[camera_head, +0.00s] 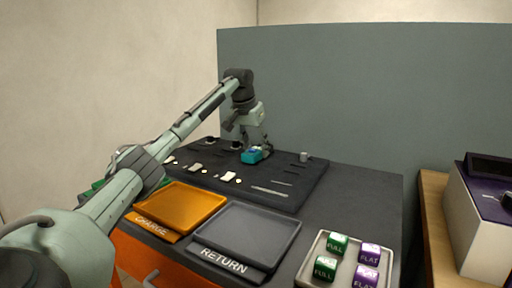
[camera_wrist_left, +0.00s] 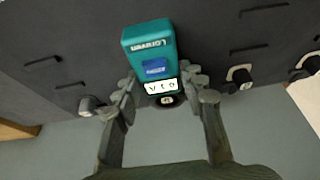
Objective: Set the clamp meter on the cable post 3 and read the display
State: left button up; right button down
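The teal clamp meter (camera_head: 252,156) sits over the dark board at the back of the bench. In the left wrist view the meter (camera_wrist_left: 148,45) shows a blue patch and a small lit white display (camera_wrist_left: 160,86). Its characters appear upside down and are too small to read surely. My left gripper (camera_head: 258,146) is at the meter, with its fingers (camera_wrist_left: 160,82) on either side of the display end. I cannot tell whether they press on it. A dark post (camera_wrist_left: 167,100) shows just beyond that end; its number is not visible. My right gripper is out of view.
More posts (camera_wrist_left: 240,75) stand along the dark board (camera_head: 288,203). In front are an orange CHARGE tray (camera_head: 185,208), a grey RETURN tray (camera_head: 248,233) and a pale tray (camera_head: 308,272) with green FULL and purple FLAT blocks. A grey panel (camera_head: 350,95) rises behind.

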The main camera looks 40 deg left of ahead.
pick_arm(q)
jog(key=shift+o, duration=0.4)
jog(key=v, duration=1.1)
dwell(0.4)
jog(key=shift+s, duration=0.15)
dwell(0.5)
